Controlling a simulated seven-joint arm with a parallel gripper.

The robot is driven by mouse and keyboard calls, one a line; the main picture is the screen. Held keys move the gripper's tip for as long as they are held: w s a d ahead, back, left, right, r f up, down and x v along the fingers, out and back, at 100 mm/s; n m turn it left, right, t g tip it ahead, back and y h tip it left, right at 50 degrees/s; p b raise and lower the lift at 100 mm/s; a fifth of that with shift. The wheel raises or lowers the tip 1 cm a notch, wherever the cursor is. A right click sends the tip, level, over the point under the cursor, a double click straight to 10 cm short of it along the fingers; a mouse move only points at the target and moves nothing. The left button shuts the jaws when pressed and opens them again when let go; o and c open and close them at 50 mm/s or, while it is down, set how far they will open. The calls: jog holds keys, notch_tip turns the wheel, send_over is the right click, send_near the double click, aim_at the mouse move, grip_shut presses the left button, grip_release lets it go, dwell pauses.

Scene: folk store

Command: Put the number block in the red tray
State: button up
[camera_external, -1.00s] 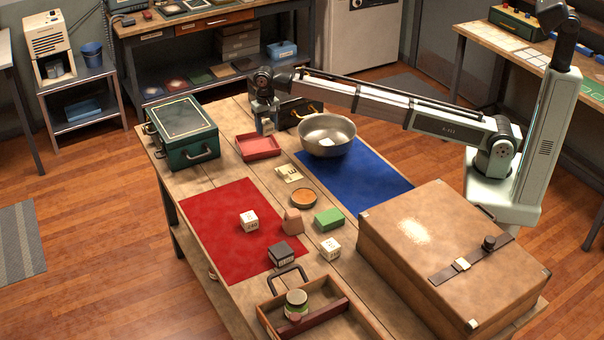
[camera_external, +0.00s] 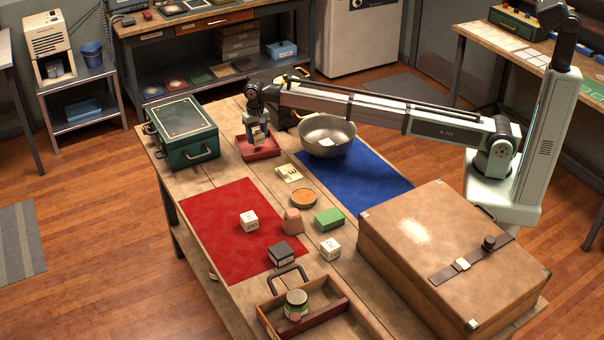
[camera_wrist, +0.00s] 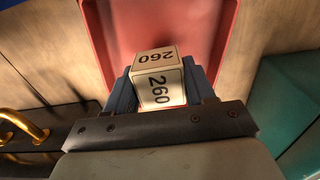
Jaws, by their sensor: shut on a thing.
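The white number block marked 260 (camera_wrist: 160,88) sits between the blue fingers of my gripper (camera_wrist: 160,90) in the wrist view. My gripper also shows in the external view (camera_external: 258,136), pointing down over the red tray (camera_external: 272,153). In the wrist view the tray (camera_wrist: 226,45) lies behind and below the block. The gripper is shut on the block. The block is over the tray's inside; I cannot tell whether it touches the tray floor. The gripper partly hides the tray and the block in the external view.
A green case (camera_external: 183,143) stands left of the tray. A metal bowl (camera_external: 327,140) is to its right on a blue mat (camera_external: 380,185). Other small blocks, including a white one (camera_external: 249,220) on the red mat (camera_external: 205,215), lie nearer the front.

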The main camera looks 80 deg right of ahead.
aim_at(257, 132)
jog(key=shift+f, duration=1.35)
jog(key=shift+f, duration=0.1)
jog(key=o, duration=1)
notch_tip(257, 132, up, 12)
jog(key=shift+r, duration=0.15)
